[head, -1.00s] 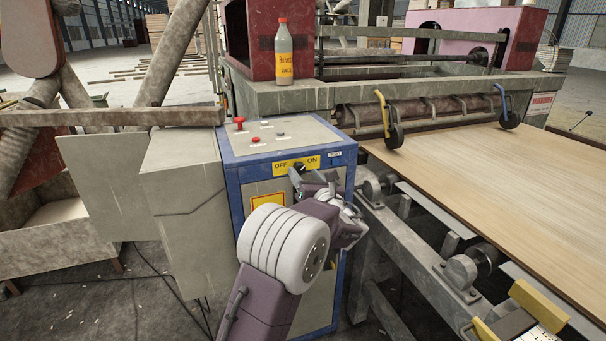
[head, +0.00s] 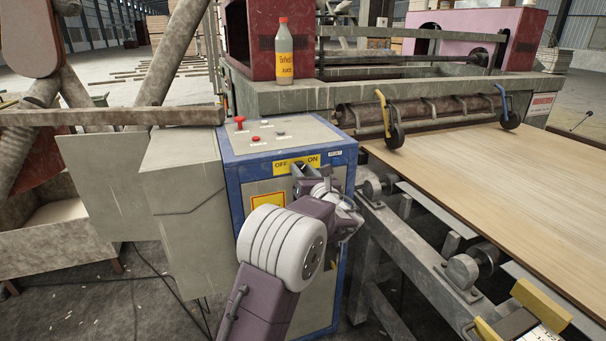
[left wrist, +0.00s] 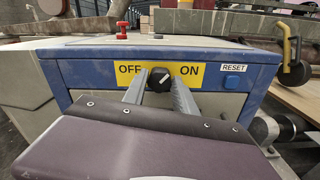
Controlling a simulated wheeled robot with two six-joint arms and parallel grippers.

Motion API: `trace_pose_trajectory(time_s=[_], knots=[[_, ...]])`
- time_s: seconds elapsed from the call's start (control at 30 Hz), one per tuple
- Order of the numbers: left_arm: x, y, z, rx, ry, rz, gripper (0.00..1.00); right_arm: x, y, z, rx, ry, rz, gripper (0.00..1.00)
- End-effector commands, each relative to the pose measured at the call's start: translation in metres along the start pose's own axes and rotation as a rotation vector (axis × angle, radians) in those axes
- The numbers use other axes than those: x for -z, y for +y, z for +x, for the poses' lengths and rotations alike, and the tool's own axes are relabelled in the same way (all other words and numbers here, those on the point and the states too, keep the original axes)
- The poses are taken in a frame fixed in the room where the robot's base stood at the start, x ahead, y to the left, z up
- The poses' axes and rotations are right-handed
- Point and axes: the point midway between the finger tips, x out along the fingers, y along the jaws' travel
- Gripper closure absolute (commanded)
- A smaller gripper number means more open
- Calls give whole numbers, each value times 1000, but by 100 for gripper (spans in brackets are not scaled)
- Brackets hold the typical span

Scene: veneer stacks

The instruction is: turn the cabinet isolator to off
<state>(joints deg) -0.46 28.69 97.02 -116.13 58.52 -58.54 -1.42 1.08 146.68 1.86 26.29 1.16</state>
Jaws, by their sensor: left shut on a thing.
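The cabinet isolator is a black rotary knob (left wrist: 160,80) on a yellow plate (left wrist: 190,76) marked OFF on the left and ON on the right. Its white mark looks tilted up and right, towards ON. My left gripper (left wrist: 160,91) is shut on the knob, one grey finger on each side. In the head view my left gripper (head: 302,178) is at the blue-edged cabinet (head: 235,185), just below the plate, and largely hides the knob. My right gripper is not in view.
The cabinet top carries a red mushroom button (head: 239,122) and smaller buttons. A blue RESET button (left wrist: 232,81) is right of the plate. A roller conveyor with a veneer sheet (head: 480,185) stands close on the right. A bottle (head: 283,52) stands behind on the machine frame.

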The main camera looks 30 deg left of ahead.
Motion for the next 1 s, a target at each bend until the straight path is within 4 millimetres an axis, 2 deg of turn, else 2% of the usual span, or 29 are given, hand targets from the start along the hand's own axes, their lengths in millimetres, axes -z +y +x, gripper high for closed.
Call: trace_pose_trajectory(time_s=[0.2,1.0], knots=[[7,-1,0,-1,-1,-148,100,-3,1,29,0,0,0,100],[8,0,0,0,1,-906,100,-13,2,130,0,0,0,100]])
